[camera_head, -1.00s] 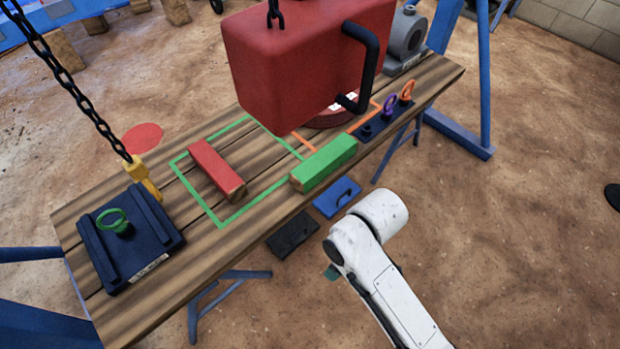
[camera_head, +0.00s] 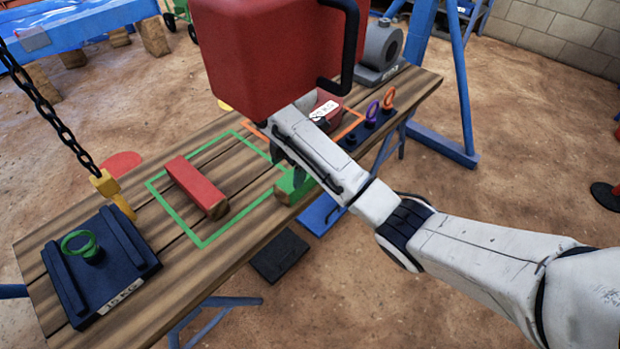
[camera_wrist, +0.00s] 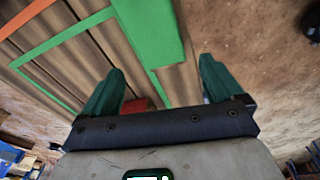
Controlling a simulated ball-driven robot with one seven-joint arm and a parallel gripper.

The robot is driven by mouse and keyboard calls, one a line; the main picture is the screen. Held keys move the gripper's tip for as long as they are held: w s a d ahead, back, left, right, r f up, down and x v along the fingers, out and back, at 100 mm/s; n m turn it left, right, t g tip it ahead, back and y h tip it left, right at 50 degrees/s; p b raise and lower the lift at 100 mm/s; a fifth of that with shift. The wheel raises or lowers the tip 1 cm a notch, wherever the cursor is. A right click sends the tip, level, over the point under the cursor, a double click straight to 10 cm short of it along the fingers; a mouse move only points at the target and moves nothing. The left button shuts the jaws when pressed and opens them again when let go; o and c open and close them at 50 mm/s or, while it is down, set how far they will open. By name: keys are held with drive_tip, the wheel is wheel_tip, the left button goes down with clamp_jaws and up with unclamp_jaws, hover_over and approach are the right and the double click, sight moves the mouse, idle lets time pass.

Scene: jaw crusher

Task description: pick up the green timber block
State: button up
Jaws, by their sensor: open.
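The green timber block (camera_head: 290,188) lies at the near edge of the wooden table, mostly hidden behind my arm in the head view. In the wrist view the green block (camera_wrist: 150,35) lies ahead of my gripper (camera_wrist: 160,85), reaching up toward the top edge. My gripper (camera_head: 286,168) is open and empty, with its fingers above the block in the head view. The two teal fingers stand apart, and the block's near end shows beyond the gap between them. I cannot tell the exact height between fingers and block.
A red timber block (camera_head: 196,187) lies in the green outline on the table (camera_head: 170,262). A large red box (camera_head: 275,55) hangs close above my wrist. A dark weight (camera_head: 100,263) with a green ring sits at left. A chain (camera_head: 45,100) hangs beside it.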

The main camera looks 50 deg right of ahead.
drive_tip(key=shift+n+g+h, duration=0.4)
drive_tip(key=shift+n+h, duration=0.2)
drive_tip(key=shift+n, duration=0.3)
drive_tip(key=d, duration=0.2)
drive_tip(key=d+r, duration=0.1)
drive_tip(key=d, duration=0.2)
drive_tip(key=d+r+b, duration=0.1)
drive_tip(key=d, duration=0.2)
drive_tip(key=shift+w+d, duration=0.25)
drive_tip(key=shift+w, duration=0.05)
drive_tip(key=shift+d, duration=0.4)
wheel_tip(320, 180, down, 5)
drive_tip(key=shift+f+b, duration=0.15)
drive_tip(key=shift+b, duration=0.55)
drive_tip(key=shift+s+a+f+b, duration=0.15)
drive_tip(key=shift+f+b, duration=0.3)
drive_tip(key=shift+f, duration=0.9)
drive_tip(key=shift+w+a+f+b, duration=0.15)
drive_tip(key=shift+f+b, duration=0.3)
drive_tip(key=shift+f, duration=0.9)
drive_tip(key=shift+s+r, duration=0.1)
drive_tip(key=c, duration=1.4)
